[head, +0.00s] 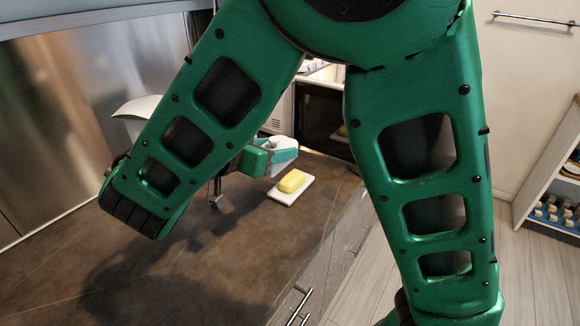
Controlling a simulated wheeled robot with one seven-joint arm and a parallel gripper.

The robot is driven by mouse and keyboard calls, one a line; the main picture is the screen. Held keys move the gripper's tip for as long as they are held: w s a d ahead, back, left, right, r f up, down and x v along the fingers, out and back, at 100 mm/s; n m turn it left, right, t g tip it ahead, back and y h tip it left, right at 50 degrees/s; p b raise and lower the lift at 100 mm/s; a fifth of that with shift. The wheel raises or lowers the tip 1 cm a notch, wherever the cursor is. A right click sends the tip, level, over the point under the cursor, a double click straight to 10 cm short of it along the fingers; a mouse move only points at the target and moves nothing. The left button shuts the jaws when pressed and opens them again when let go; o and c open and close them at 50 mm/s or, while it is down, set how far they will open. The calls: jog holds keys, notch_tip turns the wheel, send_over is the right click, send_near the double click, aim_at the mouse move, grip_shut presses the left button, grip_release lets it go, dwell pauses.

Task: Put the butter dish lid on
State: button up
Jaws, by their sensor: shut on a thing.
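My gripper (271,160) is just behind and to the left of the dish, and looks raised above the counter. It is shut on a small pale piece (277,144), which looks like the butter dish lid. My green fingers and arm hide much of this piece, so its full shape and tilt cannot be told. The butter is uncovered.
The dark counter (240,270) is clear in front of the dish; its right edge runs close by, above drawers with metal handles (292,308). A white curved object (134,108) stands at the back left, partly hidden by my arm. A shelf (555,190) stands far right.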

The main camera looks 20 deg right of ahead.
send_over(292, 176)
notch_tip(292, 176, down, 5)
jog(key=shift+r, duration=0.2)
jog(key=shift+f, duration=2.05)
jog(key=shift+f, duration=0.6)
jog(key=o, duration=1.1)
jog(key=shift+o, duration=0.2)
jog(key=shift+r, duration=0.1)
jog(key=shift+r, duration=0.3)
jog(key=v, duration=1.2)
jog(key=shift+r, duration=0.25)
